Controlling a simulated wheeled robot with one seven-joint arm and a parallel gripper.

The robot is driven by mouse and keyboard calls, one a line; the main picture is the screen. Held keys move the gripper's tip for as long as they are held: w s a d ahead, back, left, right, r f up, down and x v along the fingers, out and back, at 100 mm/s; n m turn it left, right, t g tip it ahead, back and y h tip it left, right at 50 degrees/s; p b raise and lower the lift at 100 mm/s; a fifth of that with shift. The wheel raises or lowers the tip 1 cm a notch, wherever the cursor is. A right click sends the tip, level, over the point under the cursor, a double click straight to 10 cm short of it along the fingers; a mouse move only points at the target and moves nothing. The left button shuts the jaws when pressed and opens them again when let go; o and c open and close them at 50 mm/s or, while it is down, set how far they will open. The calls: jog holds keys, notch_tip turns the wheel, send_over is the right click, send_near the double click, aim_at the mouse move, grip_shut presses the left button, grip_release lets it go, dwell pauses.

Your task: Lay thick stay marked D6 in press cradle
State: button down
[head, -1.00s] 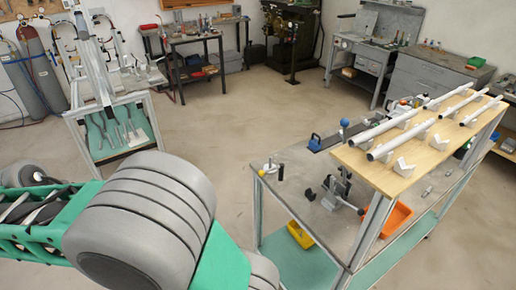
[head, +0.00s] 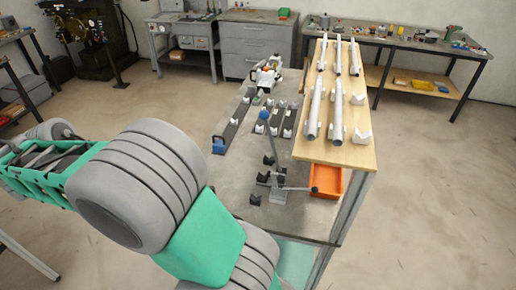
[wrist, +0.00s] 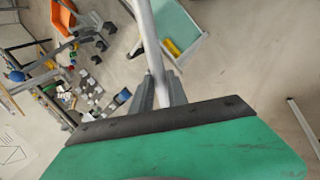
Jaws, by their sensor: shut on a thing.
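My gripper (wrist: 160,95) shows only in the wrist view. It is shut on a long pale grey tube (wrist: 147,35), a stay, which runs up out of the top of the picture. No D6 mark is readable on it. In the head view, a clamp-like fixture (head: 272,183) with an upright lever, a blue ball and dark holders stands on the front of the grey bench; it looks like the press, and its cradle is not clear at this size. The held stay is well away from the fixture, and the gripper is hidden from the head view.
A raised wooden shelf (head: 300,151) on the bench carries several pale tubes (head: 336,108) on white V-blocks. An orange bin (head: 325,182) sits below it. Dark rails with white blocks (head: 263,129) lie left of the shelf. Floor is open right of the bench.

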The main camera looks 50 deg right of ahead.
jog(key=s+d+f+m+g+y, duration=0.1)
jog(key=d+f+m, duration=0.2)
jog(key=d, duration=0.7)
jog(key=s+d+f+m+y, duration=0.1)
jog(key=d+f+m, duration=0.2)
jog(key=d, duration=0.8)
jog(key=s+d+f+m+g+y, duration=0.1)
jog(key=d+f+m, duration=0.2)
jog(key=d, duration=0.7)
jog(key=s+d+f+m+y, duration=0.1)
jog(key=s+d+f+m, duration=0.15)
jog(key=s+d, duration=0.55)
jog(key=f+b, duration=0.2)
jog(key=w+f+b, duration=0.1)
jog(key=f+b, duration=0.1)
jog(key=d+f+b, duration=0.1)
jog(key=f+b, duration=0.1)
jog(key=shift+w+f, duration=0.2)
jog(key=c, duration=1.2)
grip_release()
jog(key=shift+a, duration=0.1)
jog(key=d+p+v, duration=0.1)
jog(key=p+v, duration=0.1)
jog(key=v, duration=0.5)
jog(key=shift+a+r, duration=0.45)
jog(key=shift+r, duration=0.05)
